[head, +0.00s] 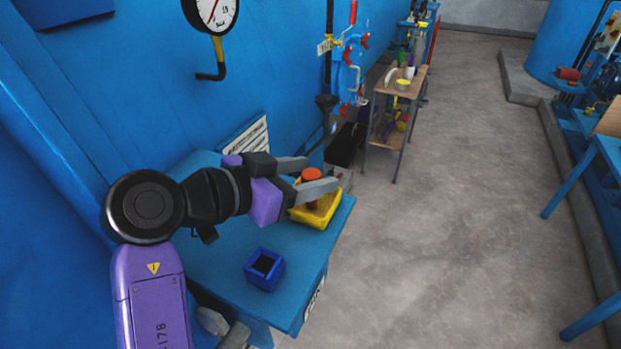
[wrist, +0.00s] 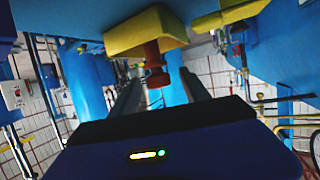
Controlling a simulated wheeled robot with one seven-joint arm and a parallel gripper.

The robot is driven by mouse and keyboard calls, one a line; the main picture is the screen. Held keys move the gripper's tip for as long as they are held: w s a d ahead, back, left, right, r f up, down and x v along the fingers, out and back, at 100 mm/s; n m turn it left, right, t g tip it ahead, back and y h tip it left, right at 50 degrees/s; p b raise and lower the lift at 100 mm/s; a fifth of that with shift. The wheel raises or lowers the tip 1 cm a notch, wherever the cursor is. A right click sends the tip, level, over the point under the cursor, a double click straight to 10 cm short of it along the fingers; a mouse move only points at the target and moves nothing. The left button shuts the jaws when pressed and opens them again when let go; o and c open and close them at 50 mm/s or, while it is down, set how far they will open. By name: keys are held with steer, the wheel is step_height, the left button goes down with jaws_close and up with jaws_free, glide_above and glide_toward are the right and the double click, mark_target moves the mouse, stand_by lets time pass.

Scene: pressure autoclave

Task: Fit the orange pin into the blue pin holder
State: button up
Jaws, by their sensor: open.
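The orange pin (head: 311,175) stands upright in a yellow tray (head: 328,214) at the far end of the blue table. My gripper (head: 320,174) is open, with one finger on each side of the pin's upper part. In the wrist view, which looks upside down, the orange pin (wrist: 154,62) hangs from the yellow tray (wrist: 125,32) between the two spread fingers (wrist: 160,84). I cannot tell whether either finger touches it. The blue pin holder (head: 262,273), a square block with a dark opening on top, stands nearer on the table, apart from my gripper.
The blue table (head: 215,262) is bare around the holder, and its right edge drops to the grey floor. A blue wall (head: 120,85) with a gauge (head: 213,14) runs along the left. A wooden stand (head: 405,85) with small items stands beyond the table.

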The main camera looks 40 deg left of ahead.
mark_target(318, 172)
steer(key=shift+p+x, duration=0.55)
steer(key=shift+x, duration=1.3)
steer(key=shift+d, duration=0.1)
jaws_close()
steer(key=shift+r, duration=0.1)
